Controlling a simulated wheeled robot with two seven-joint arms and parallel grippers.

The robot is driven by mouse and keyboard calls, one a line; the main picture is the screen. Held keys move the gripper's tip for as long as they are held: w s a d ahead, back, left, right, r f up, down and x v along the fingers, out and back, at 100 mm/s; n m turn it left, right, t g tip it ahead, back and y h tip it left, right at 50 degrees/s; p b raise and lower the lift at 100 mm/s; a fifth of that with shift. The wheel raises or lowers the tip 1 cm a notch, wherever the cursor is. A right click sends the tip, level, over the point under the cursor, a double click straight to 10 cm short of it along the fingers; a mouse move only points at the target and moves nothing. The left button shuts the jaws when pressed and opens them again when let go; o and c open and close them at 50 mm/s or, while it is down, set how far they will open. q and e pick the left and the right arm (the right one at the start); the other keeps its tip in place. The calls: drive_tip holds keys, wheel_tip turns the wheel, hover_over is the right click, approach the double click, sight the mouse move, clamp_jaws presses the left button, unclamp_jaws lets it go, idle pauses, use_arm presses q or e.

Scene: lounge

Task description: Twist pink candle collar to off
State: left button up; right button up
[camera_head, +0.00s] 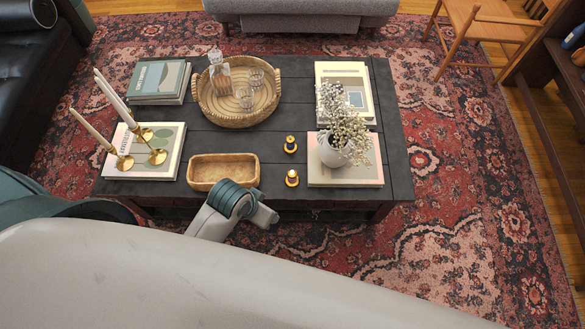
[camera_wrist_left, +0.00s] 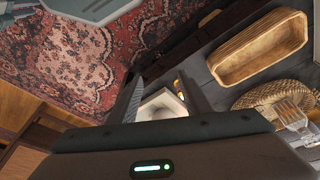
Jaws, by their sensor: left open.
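Two small gold-and-black pieces stand on the dark table, a rear one (camera_head: 290,144) and a front one (camera_head: 292,177). I cannot tell whether either is the candle collar, and no clearly pink candle shows. Tall pale candles (camera_head: 113,98) stand in brass holders (camera_head: 155,156) at the table's left. My left gripper (camera_head: 266,216) is at the table's front edge, left of and nearer than the front gold piece, apart from it. In the left wrist view the left gripper (camera_wrist_left: 163,88) is open, its fingers apart, with a small gold spot beyond. My right gripper is not seen.
A wooden tray (camera_head: 222,171) lies just behind my left gripper; it also shows in the left wrist view (camera_wrist_left: 262,48). A round basket (camera_head: 238,119) holds a decanter and glasses. A white flower vase (camera_head: 334,150) stands on a book right of the gold pieces. Bare tabletop surrounds them.

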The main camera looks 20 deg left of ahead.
use_arm(q)
drive_tip(key=w+d+r+m, duration=0.1)
drive_tip(key=w+d+m, duration=0.1)
drive_tip(key=w+d, duration=0.3)
drive_tip(key=m+g+y, duration=0.1)
drive_tip(key=m+g, duration=0.1)
drive_tip(key=g, duration=0.1)
hover_over(292, 171)
drive_tip(key=shift+w+r, duration=0.15)
drive_tip(key=shift+r, duration=0.05)
drive_tip(key=shift+f, duration=0.1)
wheel_tip(292, 171, down, 17)
drive_tip(key=shift+f, duration=0.1)
idle(0.5)
drive_tip(key=c, duration=1.1)
